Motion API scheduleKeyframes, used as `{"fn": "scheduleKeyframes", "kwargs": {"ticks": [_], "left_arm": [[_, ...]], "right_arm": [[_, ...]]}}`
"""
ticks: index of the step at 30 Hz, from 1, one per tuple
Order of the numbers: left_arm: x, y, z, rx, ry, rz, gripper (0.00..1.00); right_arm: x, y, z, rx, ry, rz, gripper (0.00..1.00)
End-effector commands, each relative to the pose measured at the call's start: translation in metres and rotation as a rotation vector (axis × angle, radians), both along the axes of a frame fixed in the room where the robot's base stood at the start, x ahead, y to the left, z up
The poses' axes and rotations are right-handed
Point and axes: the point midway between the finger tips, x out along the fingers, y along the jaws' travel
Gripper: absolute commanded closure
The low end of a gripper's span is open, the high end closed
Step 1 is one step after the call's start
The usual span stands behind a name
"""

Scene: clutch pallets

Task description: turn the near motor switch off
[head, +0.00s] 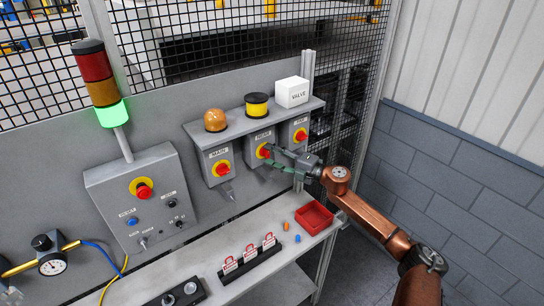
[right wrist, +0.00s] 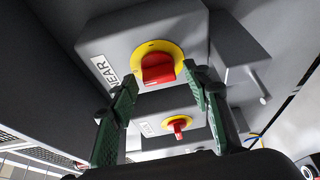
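The near motor switch (head: 264,151) is a red knob on a yellow disc, on the middle grey box labelled NEAR. In the right wrist view its red knob (right wrist: 158,69) is close and faces me. My right gripper (head: 272,158) is in front of it, partly covering the box. In the right wrist view my right gripper (right wrist: 160,80) is open, its green fingers on either side of the knob with gaps between. I cannot tell how deep the fingertips reach. My left gripper is not in view.
The MAIN switch (head: 222,168) and a right-hand switch (head: 300,135) flank the near one. Above stand an amber dome (head: 215,120), a yellow reel (head: 257,105) and a white VALVE box (head: 292,92). Below are red padlocks (head: 250,252) and a red tray (head: 314,217). The stack light (head: 111,114) glows green.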

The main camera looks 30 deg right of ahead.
Motion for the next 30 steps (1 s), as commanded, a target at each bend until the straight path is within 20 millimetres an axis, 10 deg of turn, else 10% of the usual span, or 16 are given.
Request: {"fn": "scheduleKeyframes", "kwargs": {"ticks": [13, 30], "left_arm": [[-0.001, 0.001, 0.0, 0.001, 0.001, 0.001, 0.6], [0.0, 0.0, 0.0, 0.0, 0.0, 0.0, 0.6]], "right_arm": [[-0.011, -0.006, -0.001, 0.001, 0.002, -0.001, 0.54], [-0.096, -0.05, 0.0, 0.001, 0.002, 0.0, 0.54]]}}
